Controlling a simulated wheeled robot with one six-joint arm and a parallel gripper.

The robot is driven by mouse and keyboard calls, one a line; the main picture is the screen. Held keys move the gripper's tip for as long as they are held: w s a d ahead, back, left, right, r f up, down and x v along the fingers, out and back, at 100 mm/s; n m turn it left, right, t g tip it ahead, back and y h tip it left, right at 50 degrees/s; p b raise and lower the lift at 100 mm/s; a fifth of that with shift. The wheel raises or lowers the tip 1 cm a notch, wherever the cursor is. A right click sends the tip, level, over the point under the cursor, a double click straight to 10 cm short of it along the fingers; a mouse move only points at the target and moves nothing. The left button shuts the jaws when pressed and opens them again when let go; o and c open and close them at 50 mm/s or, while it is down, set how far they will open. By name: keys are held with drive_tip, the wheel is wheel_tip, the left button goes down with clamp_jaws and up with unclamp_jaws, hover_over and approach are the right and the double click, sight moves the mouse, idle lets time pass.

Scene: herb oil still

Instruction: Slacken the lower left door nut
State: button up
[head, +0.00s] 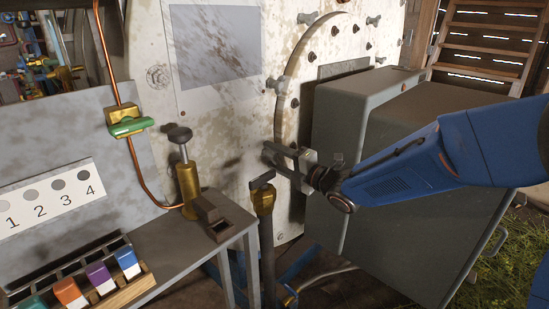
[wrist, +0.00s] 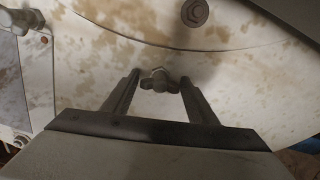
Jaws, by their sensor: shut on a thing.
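The pale, rust-stained round door (head: 325,62) stands upright, with several nuts around its rim. My gripper (head: 279,160) is at the door's lower left edge, its jaws towards the metal. In the wrist view, a small dark wing nut (wrist: 160,84) sits between the two fingers of my gripper (wrist: 160,88), which are shut on its wings. The fingers and the gripper body hide this nut in the head view. Another wing nut (head: 280,84) shows higher on the door's left edge.
Grey cabinets (head: 400,150) stand close on the right, behind my arm. A brass valve with a dark T-handle (head: 264,190) rises just below left of my gripper. A brass pump (head: 187,178) stands on a bench (head: 175,265) at the left.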

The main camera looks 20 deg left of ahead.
drive_tip(key=shift+f, duration=0.15)
idle(0.4)
drive_tip(key=o, duration=0.8)
drive_tip(key=shift+d, duration=0.15)
drive_tip(key=v, duration=1.7)
drive_tip(key=shift+s, duration=0.15)
drive_tip(key=shift+d, duration=0.1)
